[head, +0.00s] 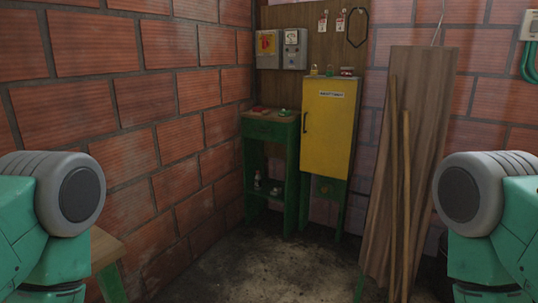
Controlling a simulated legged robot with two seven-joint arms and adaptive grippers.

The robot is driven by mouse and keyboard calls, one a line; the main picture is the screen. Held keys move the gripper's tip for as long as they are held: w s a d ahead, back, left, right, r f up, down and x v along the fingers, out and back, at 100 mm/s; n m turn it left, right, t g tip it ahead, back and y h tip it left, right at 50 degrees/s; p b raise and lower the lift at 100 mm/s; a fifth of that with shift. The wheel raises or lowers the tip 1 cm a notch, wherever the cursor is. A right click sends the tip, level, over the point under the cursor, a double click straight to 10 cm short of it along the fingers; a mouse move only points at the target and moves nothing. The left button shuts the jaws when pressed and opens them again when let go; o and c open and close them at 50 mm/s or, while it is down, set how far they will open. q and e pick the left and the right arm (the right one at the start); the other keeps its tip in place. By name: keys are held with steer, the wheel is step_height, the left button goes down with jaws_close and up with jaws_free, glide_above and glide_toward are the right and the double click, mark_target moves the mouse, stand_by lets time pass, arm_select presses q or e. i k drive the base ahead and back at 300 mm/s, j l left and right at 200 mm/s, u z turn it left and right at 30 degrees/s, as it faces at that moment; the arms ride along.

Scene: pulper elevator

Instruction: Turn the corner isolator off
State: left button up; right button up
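Two grey wall boxes hang side by side on a wooden board in the far corner. Either could be the corner isolator; the labels and switch positions are too small to read. Both are well beyond my arms. Only green and grey links of my two arms show, at the left and right edges; neither gripper is in view.
A green bench (270,128) with small items stands below the boxes, beside a yellow cabinet (328,125) with padlocks on top. Tags (323,22) hang above. Planks (402,160) lean at the right. A wooden tabletop (105,247) is at lower left. The middle floor (265,268) is clear.

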mark_target(265, 43)
steer(key=i, duration=2.1)
steer(key=l+z, duration=0.05)
steer(key=l, duration=0.05)
